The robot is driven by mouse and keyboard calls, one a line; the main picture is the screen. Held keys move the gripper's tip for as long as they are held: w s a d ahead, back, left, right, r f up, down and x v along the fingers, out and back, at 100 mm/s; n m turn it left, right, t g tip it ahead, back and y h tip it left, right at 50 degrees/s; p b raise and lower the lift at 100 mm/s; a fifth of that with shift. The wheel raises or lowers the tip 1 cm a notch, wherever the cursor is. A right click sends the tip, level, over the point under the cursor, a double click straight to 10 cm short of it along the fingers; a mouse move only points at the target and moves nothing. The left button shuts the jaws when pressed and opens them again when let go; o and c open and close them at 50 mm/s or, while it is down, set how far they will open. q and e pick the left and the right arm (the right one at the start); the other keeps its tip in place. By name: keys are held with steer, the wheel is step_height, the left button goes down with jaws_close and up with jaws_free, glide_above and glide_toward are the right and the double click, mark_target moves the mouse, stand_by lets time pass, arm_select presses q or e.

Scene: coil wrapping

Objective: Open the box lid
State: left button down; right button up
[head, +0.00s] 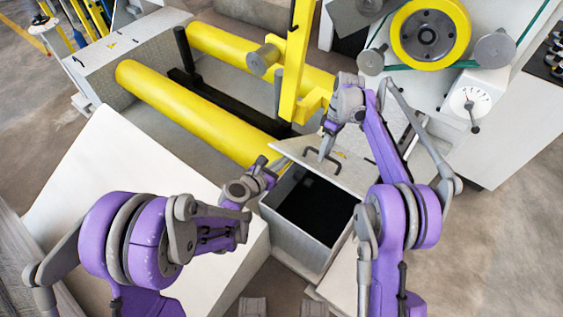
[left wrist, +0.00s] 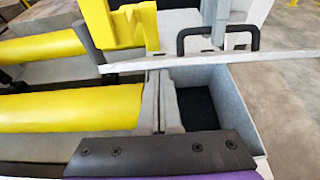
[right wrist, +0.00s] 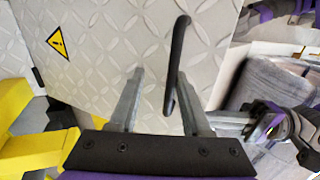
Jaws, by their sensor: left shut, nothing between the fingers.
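The box (head: 285,232) stands between my arms, its dark inside showing in the head view. Its lid (head: 290,150) is raised and tilted at the far side. In the left wrist view the lid (left wrist: 185,62) is almost edge-on, with its black handle (left wrist: 217,37) above it. In the right wrist view the lid (right wrist: 130,50) is a diamond-pattern plate, and the handle (right wrist: 177,60) shows between the spread fingers, close to the right one. My right gripper (head: 327,146) is open at the handle. My left gripper (head: 268,163) is shut and empty beside the box's left rim.
Yellow rollers (head: 180,105) lie behind at the left. A yellow upright post (head: 296,60) stands just behind the lid. A white machine with a yellow wheel (head: 430,40) and a dial (head: 470,100) is at the back right. A pale surface (head: 110,175) lies left of the box.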

steer(key=shift+s+a+r, duration=0.15)
